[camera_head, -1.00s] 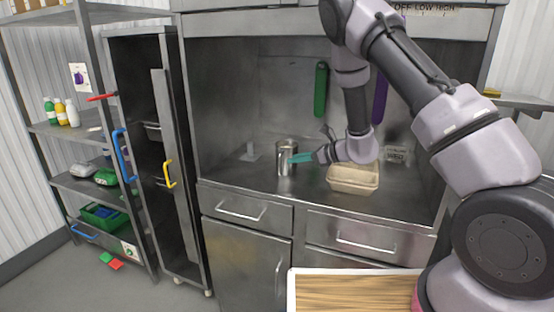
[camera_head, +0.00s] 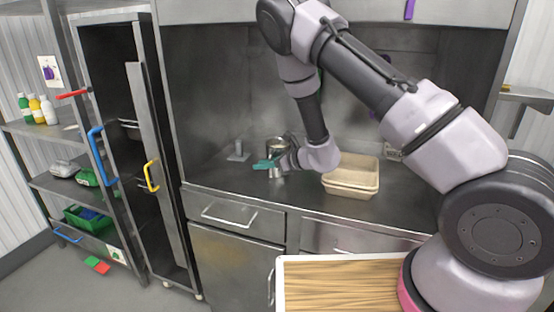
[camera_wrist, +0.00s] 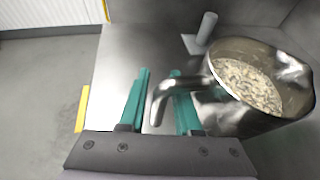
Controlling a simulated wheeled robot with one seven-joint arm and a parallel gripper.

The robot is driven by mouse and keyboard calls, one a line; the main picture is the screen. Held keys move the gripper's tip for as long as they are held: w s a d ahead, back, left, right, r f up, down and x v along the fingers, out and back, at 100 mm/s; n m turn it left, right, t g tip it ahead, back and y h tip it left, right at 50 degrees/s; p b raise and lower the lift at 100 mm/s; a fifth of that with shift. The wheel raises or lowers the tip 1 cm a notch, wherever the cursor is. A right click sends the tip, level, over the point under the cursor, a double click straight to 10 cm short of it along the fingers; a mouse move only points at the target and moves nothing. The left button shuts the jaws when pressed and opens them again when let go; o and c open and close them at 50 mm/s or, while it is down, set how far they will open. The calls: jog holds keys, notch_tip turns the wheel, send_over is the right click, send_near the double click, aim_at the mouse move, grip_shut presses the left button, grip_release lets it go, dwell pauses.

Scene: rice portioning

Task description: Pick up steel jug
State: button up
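The steel jug (camera_head: 277,145) stands on the steel counter, partly hidden behind my gripper in the head view. In the wrist view the jug (camera_wrist: 235,111) is at the right, with pale grainy contents inside. Its curved handle (camera_wrist: 160,98) reaches left, over the right finger, and its end lies in the gap between my two teal fingers. My gripper (camera_wrist: 160,80) is open, with a clear gap between the fingers. It also shows in the head view (camera_head: 266,163), in front of the jug. I cannot tell whether a finger touches the handle.
A beige container (camera_head: 350,187) stands on the counter right of my gripper. A small grey post on a base (camera_head: 238,152) is left of the jug. A wooden board (camera_head: 345,285) is in the foreground. An open cabinet with a yellow handle (camera_head: 151,176) stands at the left.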

grip_shut()
jog(key=shift+r, duration=0.1)
dwell(1.2)
